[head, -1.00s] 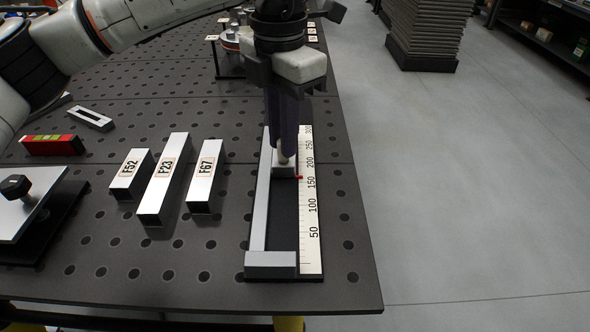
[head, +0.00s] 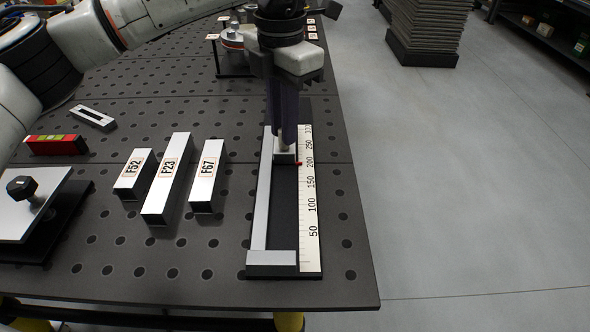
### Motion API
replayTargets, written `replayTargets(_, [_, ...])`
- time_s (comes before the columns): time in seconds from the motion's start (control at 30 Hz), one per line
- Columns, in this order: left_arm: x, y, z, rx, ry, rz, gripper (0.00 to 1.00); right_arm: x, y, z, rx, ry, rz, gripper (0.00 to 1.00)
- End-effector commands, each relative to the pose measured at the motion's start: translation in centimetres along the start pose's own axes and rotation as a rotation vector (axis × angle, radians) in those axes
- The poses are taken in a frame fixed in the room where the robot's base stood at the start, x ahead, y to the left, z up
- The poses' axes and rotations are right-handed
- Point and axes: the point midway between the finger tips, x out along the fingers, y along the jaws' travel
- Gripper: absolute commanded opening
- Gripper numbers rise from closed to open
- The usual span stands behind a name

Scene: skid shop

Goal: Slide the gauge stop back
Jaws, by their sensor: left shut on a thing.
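The gauge (head: 259,215) lies on the table, with a grey side rail, a fixed grey block at its near end and a white scale (head: 309,220) along its right side. The gauge stop (head: 284,158) is a small light block in the channel, and its red pointer (head: 299,163) is at about 200 on the scale. My left gripper (head: 283,140) points down from above and is shut on the stop's upright knob. The fingers hide part of the stop and the far end of the channel. My right gripper is not in view.
Three square tubes marked F52 (head: 134,174), F23 (head: 167,180) and F67 (head: 208,176) lie left of the gauge. A red level (head: 56,145) and a plate with a black knob (head: 21,187) are further left. The table's right edge is close beside the gauge.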

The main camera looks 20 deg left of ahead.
Motion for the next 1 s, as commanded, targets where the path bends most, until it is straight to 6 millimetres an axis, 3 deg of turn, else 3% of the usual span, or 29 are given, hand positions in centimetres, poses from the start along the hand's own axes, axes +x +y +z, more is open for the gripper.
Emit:
replayTargets(0.6, [-0.1,2.4,2.0,-0.002,-0.001,0.0,0.03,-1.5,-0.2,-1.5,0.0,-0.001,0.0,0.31])
replayTargets(1.0, [0.0,2.6,2.2,0.0,-0.001,0.001,0.03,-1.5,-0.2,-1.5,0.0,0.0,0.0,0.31])
